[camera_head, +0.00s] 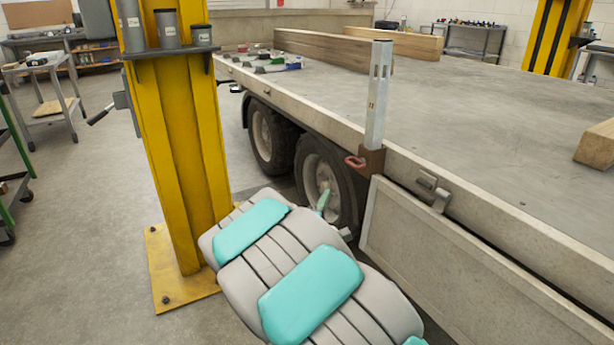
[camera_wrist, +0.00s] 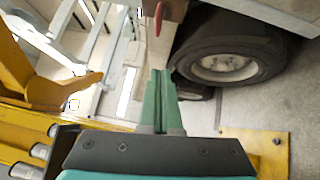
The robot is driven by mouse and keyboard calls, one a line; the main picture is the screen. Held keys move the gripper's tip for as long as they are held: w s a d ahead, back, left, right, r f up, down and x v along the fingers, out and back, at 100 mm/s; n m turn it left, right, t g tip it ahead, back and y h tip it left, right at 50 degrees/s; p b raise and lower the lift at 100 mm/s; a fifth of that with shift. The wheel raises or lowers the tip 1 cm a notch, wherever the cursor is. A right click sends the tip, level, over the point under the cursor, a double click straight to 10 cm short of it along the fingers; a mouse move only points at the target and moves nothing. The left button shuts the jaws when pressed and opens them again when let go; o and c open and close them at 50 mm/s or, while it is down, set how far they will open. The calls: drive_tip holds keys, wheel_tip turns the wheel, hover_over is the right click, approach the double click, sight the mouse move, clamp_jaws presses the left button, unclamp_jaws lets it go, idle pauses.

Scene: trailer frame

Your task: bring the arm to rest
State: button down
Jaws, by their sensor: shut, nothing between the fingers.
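My gripper (camera_wrist: 160,88) has two green fingers pressed together, with nothing between them, in the wrist view. In the head view its green tip (camera_head: 322,202) shows in front of the trailer's rear wheel (camera_head: 322,180), beyond my grey and teal arm. How far it is from the wheel I cannot tell. The wheel also shows in the wrist view (camera_wrist: 225,64), right of the fingers. A red handle (camera_wrist: 158,18) lies above the fingertips in that view. My arm hides part of the floor and the trailer's side.
A yellow lift column (camera_head: 180,150) stands close to the left of my arm, with a shelf of grey cylinders (camera_head: 168,28). The trailer bed (camera_head: 480,110) fills the right, with an upright metal post (camera_head: 378,95) at its edge. Open floor (camera_head: 80,230) lies at left.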

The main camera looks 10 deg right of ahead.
drive_tip(key=s+a+f+m+g+y, duration=0.3)
drive_tip(key=s+m+g+y, duration=0.15)
drive_tip(key=s, duration=0.45)
drive_tip(key=s+a+f+m+g+y, duration=0.2)
drive_tip(key=s+f+m+g+y, duration=0.15)
drive_tip(key=s+g, duration=0.4)
drive_tip(key=s+d+r+m+g, duration=0.1)
drive_tip(key=s+m+g, duration=0.2)
drive_tip(key=s, duration=1.3)
drive_tip(key=s+d+r+m+g, duration=0.1)
drive_tip(key=s+r+m+g, duration=0.1)
drive_tip(key=s, duration=1.5)
drive_tip(key=shift+d+r+m+g, duration=0.25)
drive_tip(key=shift+d+m+g, duration=0.15)
drive_tip(key=shift+g, duration=0.5)
drive_tip(key=c, duration=1.6)
unclamp_jaws()
